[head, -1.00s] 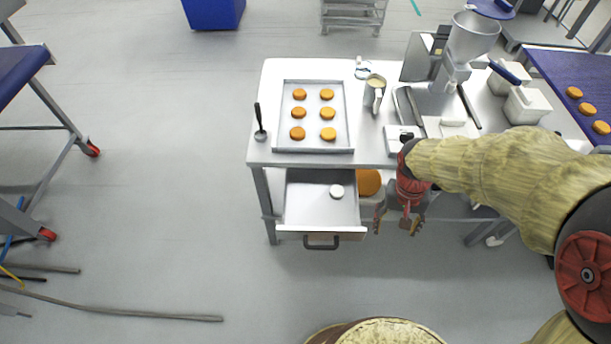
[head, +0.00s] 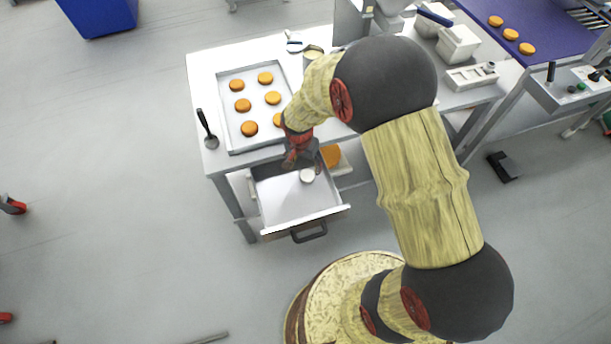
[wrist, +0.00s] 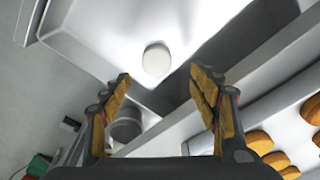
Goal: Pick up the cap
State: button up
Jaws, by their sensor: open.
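The cap (head: 307,175) is a small round white disc lying in the open drawer (head: 285,205), toward its back right. It also shows in the wrist view (wrist: 157,58), beyond and between my fingertips. My gripper (head: 300,160) is over the back of the drawer, just behind and above the cap. In the wrist view my gripper (wrist: 162,85) has its two yellow-padded fingers wide apart with nothing between them. The cap appears apart from both fingers.
The table (head: 203,85) stands above the drawer, its front edge close to my gripper. On it are a tray (head: 228,135) of orange rounds and a black ladle (head: 208,130). Floor left of the table is clear.

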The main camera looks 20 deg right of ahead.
aim_at(307, 175)
jog(key=f, duration=0.2)
jog(key=f+b, duration=0.1)
jog(key=f, duration=0.1)
jog(key=f+b, duration=0.1)
jog(key=f, duration=0.1)
jog(key=shift+d+f, duration=0.25)
jog(key=shift+d, duration=0.15)
jog(key=shift+c, duration=1)
jog(key=c, duration=0.8)
jog(key=shift+r, duration=0.15)
jog(key=shift+c, duration=0.2)
